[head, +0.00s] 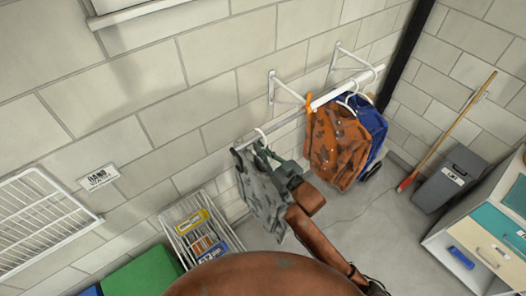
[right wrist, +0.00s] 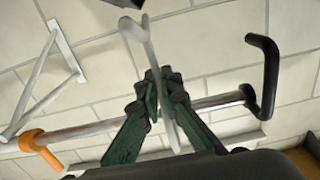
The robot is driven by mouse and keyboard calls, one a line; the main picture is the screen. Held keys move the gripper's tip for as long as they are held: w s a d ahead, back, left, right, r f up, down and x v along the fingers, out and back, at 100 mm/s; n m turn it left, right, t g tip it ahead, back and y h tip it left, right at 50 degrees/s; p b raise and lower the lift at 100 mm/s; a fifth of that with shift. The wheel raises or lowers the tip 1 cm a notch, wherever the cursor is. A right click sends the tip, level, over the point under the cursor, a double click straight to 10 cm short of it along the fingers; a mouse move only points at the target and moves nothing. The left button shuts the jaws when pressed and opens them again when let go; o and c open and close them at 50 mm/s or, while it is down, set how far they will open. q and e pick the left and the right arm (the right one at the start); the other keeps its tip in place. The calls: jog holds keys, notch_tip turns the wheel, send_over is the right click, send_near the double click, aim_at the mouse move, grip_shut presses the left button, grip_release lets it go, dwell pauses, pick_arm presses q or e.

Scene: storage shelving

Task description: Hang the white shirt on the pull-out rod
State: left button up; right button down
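The white shirt (head: 262,200) looks pale grey with darker marks and hangs from a white hanger (head: 261,134) near the rod's outer end in the head view. The pull-out rod (head: 285,121) is a thin metal bar coming out of a white sleeve on the wall. My right gripper (head: 286,170) is beside the shirt's top. In the right wrist view, its green fingers (right wrist: 161,78) close on the white hanger (right wrist: 150,55); the rod (right wrist: 95,130) passes behind them to a black bent end. I cannot tell whether the hook rests on the rod. My left gripper is out of view.
An orange shirt (head: 336,145) and a blue shirt (head: 374,127) hang further along. A wire basket (head: 232,238) and a green box (head: 142,274) stand lower left. A broom (head: 446,131), grey bin (head: 447,181) and drawer cabinet (head: 463,232) are at right. Open floor lies between.

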jog(key=shift+w+a, duration=0.45)
jog(key=shift+w, duration=0.05)
jog(key=shift+w+f+b, duration=0.2)
jog(key=shift+f+b, duration=0.3)
jog(key=shift+f, duration=0.1)
jog(key=shift+s+f, duration=0.2)
jog(key=shift+f, duration=0.05)
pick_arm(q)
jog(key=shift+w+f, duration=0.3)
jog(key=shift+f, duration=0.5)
pick_arm(e)
jog(key=shift+w+f, duration=0.1)
jog(key=shift+f, duration=0.05)
